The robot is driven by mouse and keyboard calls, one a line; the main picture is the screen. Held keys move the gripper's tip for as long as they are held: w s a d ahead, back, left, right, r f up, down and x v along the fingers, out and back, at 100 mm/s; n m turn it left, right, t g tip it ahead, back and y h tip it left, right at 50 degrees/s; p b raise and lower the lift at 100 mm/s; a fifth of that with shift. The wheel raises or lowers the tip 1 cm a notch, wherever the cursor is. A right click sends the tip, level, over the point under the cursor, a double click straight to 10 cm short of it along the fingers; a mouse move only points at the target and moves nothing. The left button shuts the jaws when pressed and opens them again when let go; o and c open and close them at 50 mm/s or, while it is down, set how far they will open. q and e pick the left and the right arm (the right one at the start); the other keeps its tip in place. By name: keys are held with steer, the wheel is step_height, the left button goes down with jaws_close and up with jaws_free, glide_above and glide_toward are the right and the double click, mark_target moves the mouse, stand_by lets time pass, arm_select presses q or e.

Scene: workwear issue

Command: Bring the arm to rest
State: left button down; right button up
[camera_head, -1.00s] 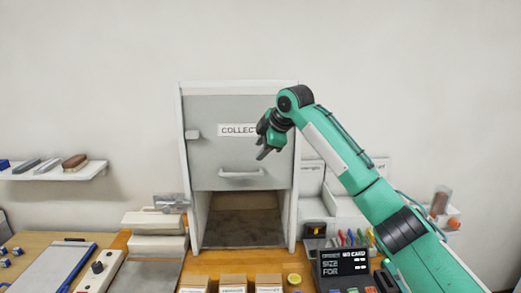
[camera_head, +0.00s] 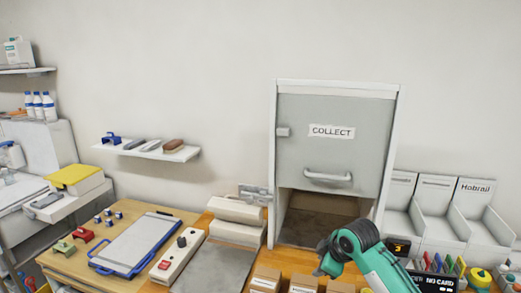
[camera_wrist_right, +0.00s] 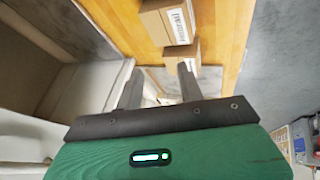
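My right arm comes in at the bottom of the head view, its green and black wrist in front of the collect cabinet's lower right. The right gripper (camera_head: 324,268) points down and left there, small and partly hidden by the wrist. In the right wrist view its two dark fingers (camera_wrist_right: 160,86) stand apart with nothing between them. Brown boxes (camera_wrist_right: 168,22) with white labels lie beyond the fingertips on the wooden counter. My left gripper is in neither view.
The grey COLLECT cabinet (camera_head: 335,150) has an open space under its panel. Card boxes (camera_head: 266,279) line the counter front. A card reader (camera_head: 436,280) and coloured pens stand at right. A wall shelf (camera_head: 150,151) holds brushes.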

steer(key=s+f+m, duration=0.3)
steer(key=s+f, duration=0.4)
steer(key=s, duration=0.3)
steer(key=s+f+m, duration=0.2)
steer(key=s+f, duration=0.5)
steer(key=s, duration=0.2)
steer(key=s+d+f+m+g+h, duration=0.1)
steer(key=s+d+m+h, duration=0.15)
steer(key=s, duration=0.85)
steer(key=s+d+f+m+g+h, duration=0.1)
steer(key=s+d+m, duration=0.25)
steer(key=s, duration=0.65)
step_height(320, 180, down, 33)
steer(key=s+g, duration=0.1)
steer(key=s+d+f+g, duration=0.1)
steer(key=s+d+f, duration=0.2)
steer(key=s+f, duration=1.5)
steer(key=shift+s+d+g, duration=0.15)
steer(key=shift+s+g, duration=0.15)
steer(key=shift+s, duration=0.15)
